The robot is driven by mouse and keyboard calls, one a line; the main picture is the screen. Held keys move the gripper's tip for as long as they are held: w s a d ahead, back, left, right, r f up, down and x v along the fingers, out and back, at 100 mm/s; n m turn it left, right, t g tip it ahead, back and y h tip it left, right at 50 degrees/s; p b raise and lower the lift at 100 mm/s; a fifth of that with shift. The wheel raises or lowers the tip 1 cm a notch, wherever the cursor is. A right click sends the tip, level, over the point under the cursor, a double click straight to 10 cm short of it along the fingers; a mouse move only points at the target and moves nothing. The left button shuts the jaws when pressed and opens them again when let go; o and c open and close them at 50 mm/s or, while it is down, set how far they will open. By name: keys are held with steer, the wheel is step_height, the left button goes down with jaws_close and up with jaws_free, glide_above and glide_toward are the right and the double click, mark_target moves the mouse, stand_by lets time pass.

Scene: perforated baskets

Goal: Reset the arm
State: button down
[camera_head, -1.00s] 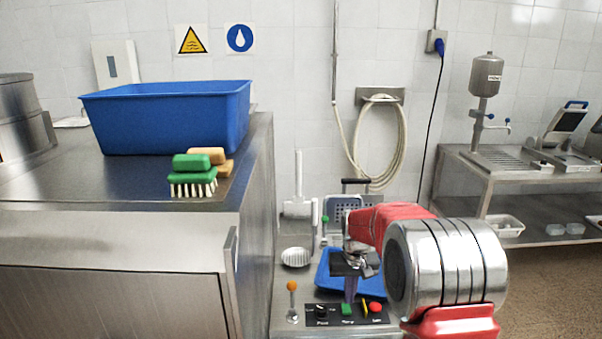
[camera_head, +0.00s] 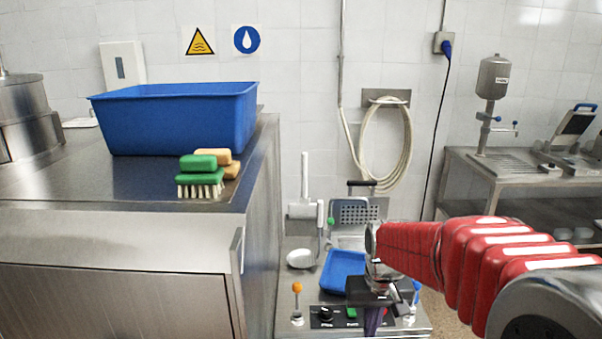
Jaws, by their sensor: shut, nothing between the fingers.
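My arm (camera_head: 470,252) is red and reaches in from the right edge of the head view. My gripper (camera_head: 373,326) hangs at its end, pointing down, with a dark body and purplish fingers. It is shut and empty. It is in front of the blue tray (camera_head: 341,270) and over the front part of the steel machine with the control panel (camera_head: 325,317). The gripper and arm hide part of the tray and the right side of the panel.
A steel counter (camera_head: 70,180) on the left holds a blue basin (camera_head: 180,122), a green brush (camera_head: 200,178) and a tan brush (camera_head: 231,170). An orange-knobbed lever (camera_head: 297,288) stands left of the panel. A steel table (camera_head: 530,168) stands at the right.

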steer(key=s+r+t, duration=0.2)
steer(key=s+r, duration=0.3)
steer(key=s, duration=0.4)
steer(key=s+r+t, duration=0.2)
steer(key=s+r, duration=0.3)
steer(key=s, duration=0.5)
